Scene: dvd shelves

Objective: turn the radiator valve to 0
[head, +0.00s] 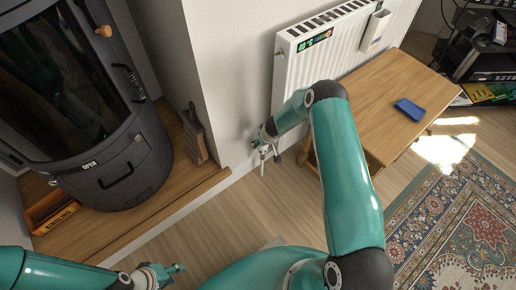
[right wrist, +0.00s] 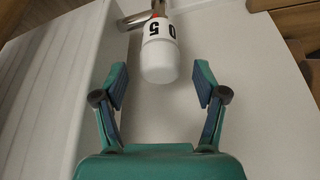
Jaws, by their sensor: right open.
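The radiator valve (right wrist: 160,58) is a white cylindrical head in the right wrist view, with a black 0 and 5 on its side. A red mark and a metal pipe show behind it. My right gripper (right wrist: 160,84) is open, with one finger on each side of the valve's near end and a gap on both sides. In the head view my right gripper (head: 264,146) is low by the wall under the radiator's left end, and the valve is hard to make out there. My left gripper (head: 172,271) is at the bottom left, away from the valve; its jaw opening is unclear.
The white radiator (head: 322,58) hangs on the wall. A wooden table (head: 385,90) with a blue object (head: 410,109) stands close to the right arm. A black stove (head: 85,110) and a kindling box (head: 52,212) are at the left. Bare floor lies between.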

